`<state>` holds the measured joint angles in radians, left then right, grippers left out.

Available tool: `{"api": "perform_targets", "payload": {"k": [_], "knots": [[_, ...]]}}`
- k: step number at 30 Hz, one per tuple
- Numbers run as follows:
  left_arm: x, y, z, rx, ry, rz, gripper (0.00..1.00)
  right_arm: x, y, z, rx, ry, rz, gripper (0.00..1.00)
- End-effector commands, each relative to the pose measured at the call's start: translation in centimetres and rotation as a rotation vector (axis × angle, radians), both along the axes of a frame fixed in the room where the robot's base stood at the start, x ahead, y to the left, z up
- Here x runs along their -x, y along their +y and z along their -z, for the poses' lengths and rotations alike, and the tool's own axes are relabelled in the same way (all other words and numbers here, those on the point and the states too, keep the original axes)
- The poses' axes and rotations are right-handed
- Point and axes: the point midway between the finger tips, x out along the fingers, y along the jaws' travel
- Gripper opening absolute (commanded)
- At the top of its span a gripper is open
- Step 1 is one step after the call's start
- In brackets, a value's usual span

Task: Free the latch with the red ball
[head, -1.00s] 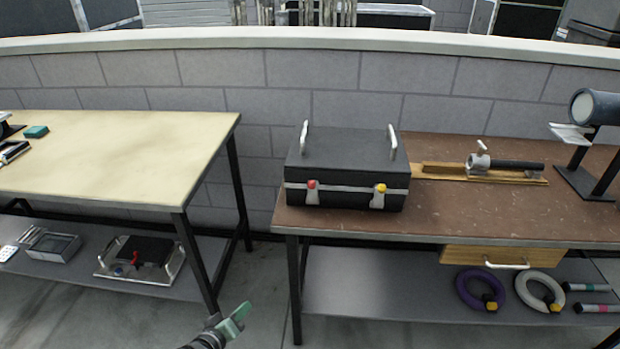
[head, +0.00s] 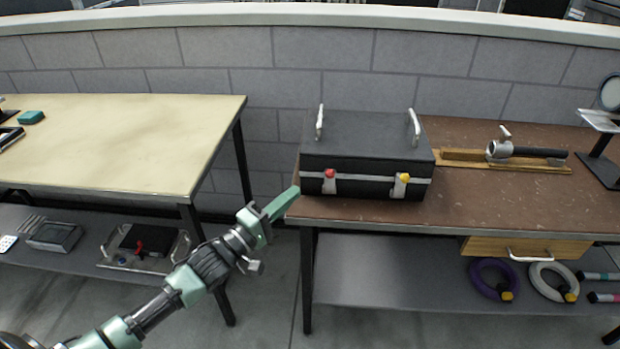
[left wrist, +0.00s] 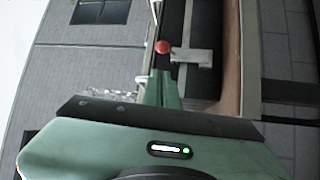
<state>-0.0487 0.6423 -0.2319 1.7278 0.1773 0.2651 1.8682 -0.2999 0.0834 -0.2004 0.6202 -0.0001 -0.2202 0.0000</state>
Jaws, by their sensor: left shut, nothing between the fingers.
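A dark grey case (head: 365,150) with two upright handles sits at the left end of the brown bench. Its front has two pale latches. The left latch (head: 329,184) carries a red ball (head: 330,174); the right latch (head: 399,187) carries a yellow ball (head: 404,178). Both latches lie against the case front. My left gripper (head: 293,194) is shut and empty, just left of and in front of the red-ball latch, apart from it. In the left wrist view the red ball (left wrist: 162,47) and its latch (left wrist: 190,57) show just beyond the fingertips (left wrist: 164,82). My right gripper is not in view.
The brown bench top (head: 500,205) is clear in front of a clamp on a wooden board (head: 505,160). A cream table (head: 110,140) stands at left, with a gap between the two. A drawer (head: 525,248) and rings hang or lie below the bench.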

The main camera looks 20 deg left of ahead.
Motion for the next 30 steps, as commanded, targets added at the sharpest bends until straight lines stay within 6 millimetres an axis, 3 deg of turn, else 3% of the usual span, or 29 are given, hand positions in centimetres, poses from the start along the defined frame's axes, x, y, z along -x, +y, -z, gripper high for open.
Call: {"api": "perform_targets", "payload": {"k": [15, 21, 30], "knots": [[-7.5, -3.0, -1.6, 0.0, -0.001, -0.002, 0.0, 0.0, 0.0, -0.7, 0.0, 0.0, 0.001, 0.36], [-8.7, -3.6, -1.7, 0.0, 0.0, 0.0, 0.0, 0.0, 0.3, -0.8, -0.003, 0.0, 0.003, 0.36], [-8.8, -3.6, -1.7, -0.001, 0.001, 0.0, 0.0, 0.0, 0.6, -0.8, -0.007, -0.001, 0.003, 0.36]]}}
